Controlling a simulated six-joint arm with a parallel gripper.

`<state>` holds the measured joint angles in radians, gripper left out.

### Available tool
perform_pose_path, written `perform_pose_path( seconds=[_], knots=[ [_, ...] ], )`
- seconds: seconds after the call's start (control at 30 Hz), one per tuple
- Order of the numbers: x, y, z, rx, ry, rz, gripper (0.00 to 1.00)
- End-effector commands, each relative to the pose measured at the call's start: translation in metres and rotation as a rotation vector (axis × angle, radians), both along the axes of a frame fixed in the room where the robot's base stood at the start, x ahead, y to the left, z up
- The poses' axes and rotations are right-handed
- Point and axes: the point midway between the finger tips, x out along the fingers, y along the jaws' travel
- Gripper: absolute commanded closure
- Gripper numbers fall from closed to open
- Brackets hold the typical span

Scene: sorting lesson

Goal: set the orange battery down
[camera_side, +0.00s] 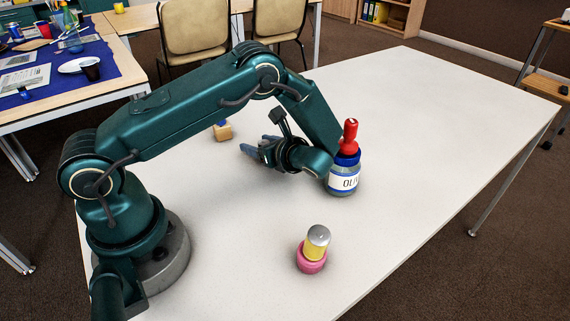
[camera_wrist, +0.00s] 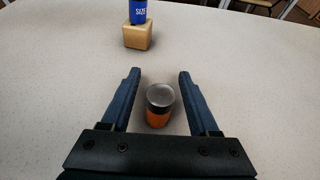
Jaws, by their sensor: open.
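The orange battery (camera_wrist: 158,117) shows in the wrist view, upright with a dark band and a grey top. It seems to stand on the white table between the two fingers of my gripper (camera_wrist: 159,74), with a gap on each side. My gripper is open and touches nothing that I can see. In the side view my gripper (camera_side: 252,149) is low over the table, pointing left, and the battery cannot be made out there.
A wooden block (camera_wrist: 138,37) with a blue item (camera_wrist: 138,12) on top stands beyond my fingertips. A jar (camera_side: 343,181) with a blue lid and a red item (camera_side: 350,133) on it stands beside my wrist.

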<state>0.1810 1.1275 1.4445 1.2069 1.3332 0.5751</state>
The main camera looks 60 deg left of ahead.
Motion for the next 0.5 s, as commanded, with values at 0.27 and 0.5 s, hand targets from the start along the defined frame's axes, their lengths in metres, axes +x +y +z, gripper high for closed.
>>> perform_pose_path(
  seconds=[0.27,0.5],
  knots=[
    [0.002,-0.043,0.018,0.0,-0.006,-0.006,0.39],
    [0.001,-0.087,0.036,-0.002,-0.004,-0.004,0.39]
  ],
)
